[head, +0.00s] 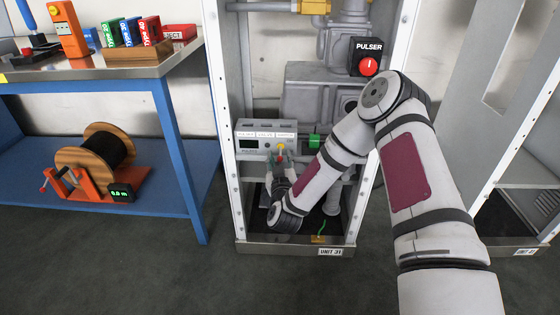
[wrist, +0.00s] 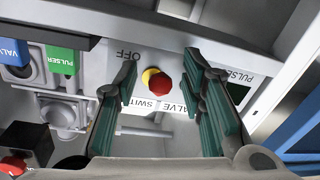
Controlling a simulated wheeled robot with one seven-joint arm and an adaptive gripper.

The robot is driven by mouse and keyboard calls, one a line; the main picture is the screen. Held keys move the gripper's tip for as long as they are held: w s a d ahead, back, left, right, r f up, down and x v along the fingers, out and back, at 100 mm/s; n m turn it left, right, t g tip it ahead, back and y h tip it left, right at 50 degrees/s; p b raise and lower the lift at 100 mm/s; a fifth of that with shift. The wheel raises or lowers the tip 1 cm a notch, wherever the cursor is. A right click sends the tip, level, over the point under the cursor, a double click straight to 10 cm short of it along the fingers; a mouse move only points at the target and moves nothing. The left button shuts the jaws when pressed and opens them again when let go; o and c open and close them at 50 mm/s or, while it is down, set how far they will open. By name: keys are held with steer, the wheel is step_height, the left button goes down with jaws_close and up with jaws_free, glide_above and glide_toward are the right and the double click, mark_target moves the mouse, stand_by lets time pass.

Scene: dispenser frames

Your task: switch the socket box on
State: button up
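The socket box (head: 250,128) is a light grey box on the cabinet's left side, with a row of labels and a small dark display (head: 249,143). In the wrist view its panel (wrist: 122,80) appears upside down, with the word OFF and labels for PULSER, VALVE and SWITCH. A red knob (wrist: 163,87) with a yellow part (wrist: 149,75) beside it stands out from the panel. My gripper (wrist: 160,64) is open, its fingers on either side of the knob with visible gaps. In the head view my gripper (head: 277,163) is at the box's lower right; its fingers are small there.
A green PULSER plug (wrist: 61,60) and a blue VALVE plug (wrist: 14,52) show beside the box. A black PULSER box (head: 366,50) with a red knob is higher in the cabinet. The blue workbench (head: 170,125), holding a cable reel (head: 92,153), stands left.

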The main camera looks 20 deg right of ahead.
mark_target(280, 156)
jaws_close()
steer(key=shift+r, duration=0.1)
steer(key=r+g+p, duration=0.1)
steer(key=p, duration=0.2)
steer(key=shift+s+a+y+p, duration=0.1)
steer(key=shift+a+y+p, duration=0.05)
steer(key=shift+y+p, duration=0.2)
steer(key=g+p, duration=0.2)
steer(key=p, duration=0.1)
steer(key=r+g+p, duration=0.1)
steer(key=p, duration=0.2)
steer(key=shift+s+r+g+y+p, duration=0.15)
steer(key=shift+r+g+y+p, duration=0.15)
steer(key=shift+g+p, duration=0.1)
steer(key=g+p, duration=0.1)
steer(key=p, duration=0.1)
steer(key=r+g+p, duration=0.1)
steer(key=g, duration=0.1)
steer(key=shift+m+y+p, duration=0.3)
steer(key=shift+y+p, duration=0.05)
steer(key=shift+p, duration=0.05)
steer(key=shift+w+g+y+p, duration=0.2)
steer(key=shift+g+y+p, duration=0.1)
steer(key=shift+g+p, duration=0.6)
